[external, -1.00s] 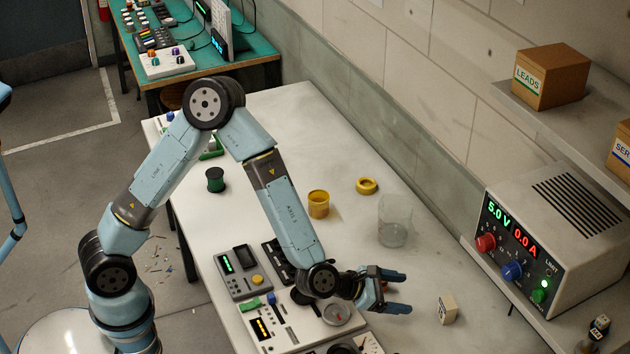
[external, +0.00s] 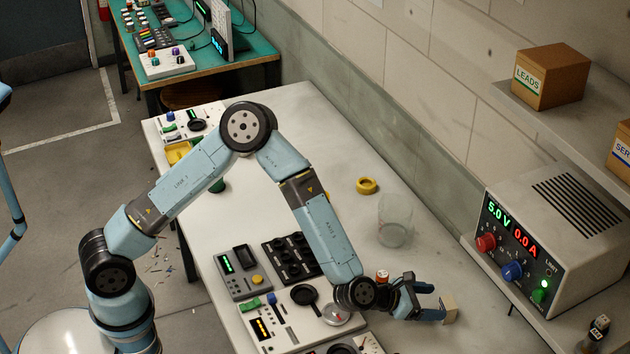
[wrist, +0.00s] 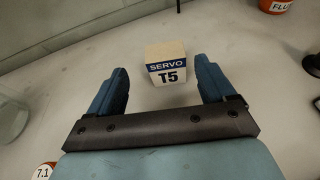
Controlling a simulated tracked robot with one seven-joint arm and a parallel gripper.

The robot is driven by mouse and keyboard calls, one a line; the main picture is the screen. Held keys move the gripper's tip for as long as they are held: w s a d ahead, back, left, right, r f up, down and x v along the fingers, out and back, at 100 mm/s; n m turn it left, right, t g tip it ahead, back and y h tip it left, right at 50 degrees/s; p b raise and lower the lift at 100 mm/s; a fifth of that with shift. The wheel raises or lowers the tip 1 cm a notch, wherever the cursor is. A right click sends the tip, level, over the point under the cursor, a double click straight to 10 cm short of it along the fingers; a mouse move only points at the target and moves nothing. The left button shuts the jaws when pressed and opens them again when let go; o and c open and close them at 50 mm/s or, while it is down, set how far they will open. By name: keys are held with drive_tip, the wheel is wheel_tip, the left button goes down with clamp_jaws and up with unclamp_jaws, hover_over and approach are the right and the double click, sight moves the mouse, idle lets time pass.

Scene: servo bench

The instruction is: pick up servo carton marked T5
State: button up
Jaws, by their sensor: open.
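The servo carton marked T5 (wrist: 167,64) is a small pale box with a blue SERVO band. It stands on the bench, just ahead of my fingertips and between their lines in the wrist view. My gripper (wrist: 160,82) is open and empty, its two blue fingers on either side of the gap in front of the carton. In the external view my gripper (external: 440,302) is low over the bench, and the carton (external: 450,309) is at its fingertips, partly hidden by a finger. I cannot tell whether a finger touches it.
A clear beaker (external: 394,222) and a yellow ring (external: 367,186) stand farther back. A small orange-and-white container (external: 382,277) is close behind my wrist. Control panels (external: 300,318) lie left of it. A power supply (external: 550,240) stands at right. The bench around the carton is clear.

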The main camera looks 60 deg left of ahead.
sight(443, 304)
drive_tip(key=shift+d+x, duration=0.2)
drive_tip(key=shift+x, duration=1.1)
drive_tip(key=shift+d+x, duration=0.15)
drive_tip(key=shift+x, duration=1.1)
drive_tip(key=shift+r, duration=0.1)
drive_tip(key=shift+c, duration=0.3)
drive_tip(key=c, duration=1)
drive_tip(key=shift+r, duration=0.1)
